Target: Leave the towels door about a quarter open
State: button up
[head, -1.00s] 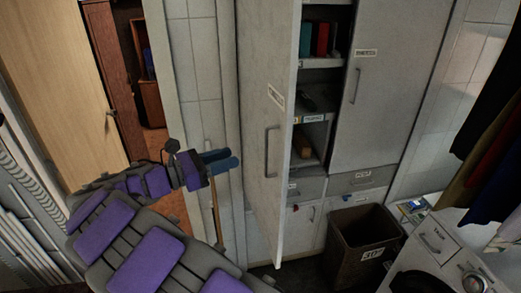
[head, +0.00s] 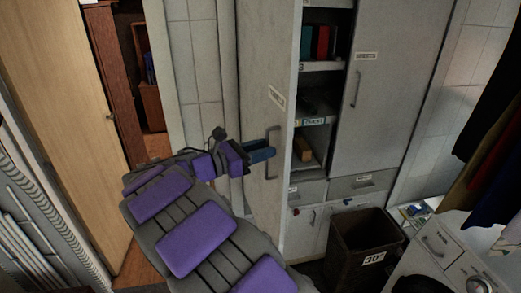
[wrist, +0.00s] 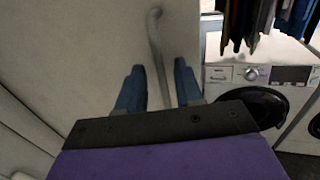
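A tall pale cabinet door (head: 276,60) stands swung open, with shelves showing on its right. Its small label is too blurred to read; I take it to be the towels door. Its grey vertical bar handle (head: 271,150) is on the outer face. My gripper (head: 262,154), with blue fingers, is at the handle in the head view. In the wrist view, the fingers of my gripper (wrist: 159,84) are spread apart, and the handle (wrist: 156,45) runs down between them without visible contact. The door face (wrist: 80,50) fills the left of that view.
A closed labelled door (head: 385,90) stands right of the shelves (head: 316,122). A dark bin (head: 362,240) is on the floor below. A washing machine (head: 445,255) and hanging clothes (head: 490,150) are at right. A wooden door (head: 55,120) is at left.

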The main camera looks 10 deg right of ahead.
grip_shut()
jog(key=shift+r, duration=0.1)
dwell(1.2)
